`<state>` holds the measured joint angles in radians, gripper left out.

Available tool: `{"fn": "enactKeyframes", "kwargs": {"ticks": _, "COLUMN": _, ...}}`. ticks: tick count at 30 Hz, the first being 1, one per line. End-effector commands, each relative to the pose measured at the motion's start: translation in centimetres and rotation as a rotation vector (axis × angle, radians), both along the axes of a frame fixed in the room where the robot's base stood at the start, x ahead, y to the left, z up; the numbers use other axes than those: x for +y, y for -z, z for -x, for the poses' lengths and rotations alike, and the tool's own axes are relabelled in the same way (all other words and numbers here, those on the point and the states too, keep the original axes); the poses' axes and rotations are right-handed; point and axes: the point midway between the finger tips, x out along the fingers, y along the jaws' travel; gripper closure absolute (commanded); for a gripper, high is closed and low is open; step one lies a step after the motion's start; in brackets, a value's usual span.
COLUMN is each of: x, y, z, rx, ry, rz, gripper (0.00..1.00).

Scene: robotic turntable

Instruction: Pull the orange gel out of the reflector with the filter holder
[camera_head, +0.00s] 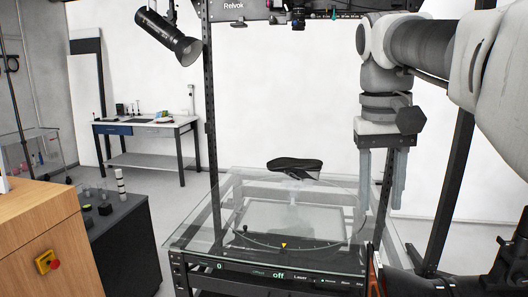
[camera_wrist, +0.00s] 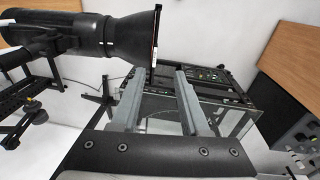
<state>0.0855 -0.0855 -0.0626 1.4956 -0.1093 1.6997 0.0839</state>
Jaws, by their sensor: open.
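In the wrist view a black lamp with a flared reflector (camera_wrist: 125,38) comes in from the upper left. A thin dark filter holder (camera_wrist: 156,38) stands edge-on at the reflector's mouth. The gel's face is turned away; only a thin orange-brown edge shows. My gripper (camera_wrist: 159,76) is open and empty, its two grey fingers pointing toward the holder's lower end, with no contact visible. In the head view my gripper (camera_head: 382,210) hangs fingers down above the right side of the glass table. Below it, a dark upright piece with an orange edge (camera_head: 376,272) is cut off by the frame.
A glass-topped turntable (camera_head: 205,225) with a dark seat-shaped object (camera_head: 294,166) on it stands in front. Another black lamp (camera_head: 168,38) hangs at the upper left. A dark upright post (camera_head: 211,110) stands left of the turntable. A wooden cabinet (camera_head: 40,225) is at the left.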

Motion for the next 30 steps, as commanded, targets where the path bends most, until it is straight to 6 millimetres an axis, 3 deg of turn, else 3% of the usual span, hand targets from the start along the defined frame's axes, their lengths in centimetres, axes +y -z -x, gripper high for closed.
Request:
{"fn": "enactKeyframes", "kwargs": {"ticks": 4, "x": -0.7, "y": -1.7, "z": -0.8, "rx": 0.037, "ry": 0.029, "rz": 0.006, "gripper": 0.55}}
{"fn": "enactKeyframes", "kwargs": {"ticks": 10, "x": -1.0, "y": -0.6, "z": -0.8, "rx": 0.048, "ry": 0.037, "rz": 0.007, "gripper": 0.55}}
{"fn": "enactKeyframes", "kwargs": {"ticks": 30, "x": -2.4, "y": 12.1, "z": -0.3, "rx": 0.048, "ry": 0.035, "rz": 0.006, "gripper": 0.55}}
